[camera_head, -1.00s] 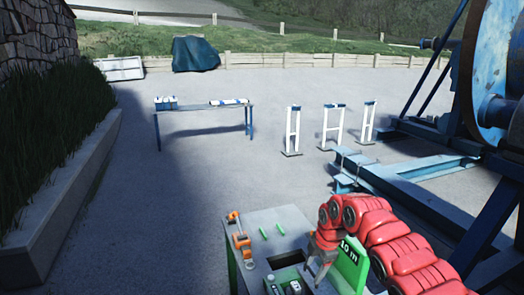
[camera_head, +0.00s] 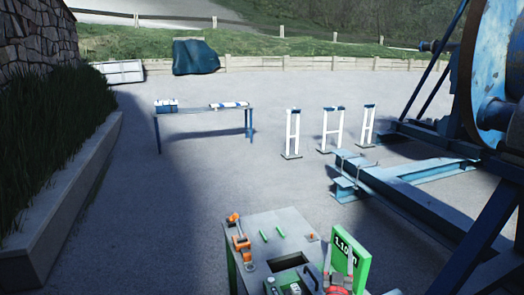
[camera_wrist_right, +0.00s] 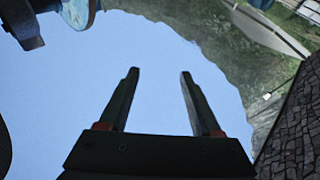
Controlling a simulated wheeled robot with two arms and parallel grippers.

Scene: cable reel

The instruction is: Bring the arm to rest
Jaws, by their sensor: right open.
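My right arm is mostly out of the head view, with only a small part of my right gripper (camera_head: 338,268) showing at the bottom edge, in front of the green sign. In the right wrist view my right gripper (camera_wrist_right: 159,73) has its two fingers apart, with only open sky between them. It holds nothing. The fingers point up, clear of any object. My left gripper is in neither view.
A grey control desk (camera_head: 285,222) with orange levers (camera_head: 239,240) and a green sign (camera_head: 352,255) stands at the bottom. A large blue reel (camera_head: 492,75) and its frame are at the right. A blue table (camera_head: 195,111) and white stands (camera_head: 332,125) are farther back over open paving.

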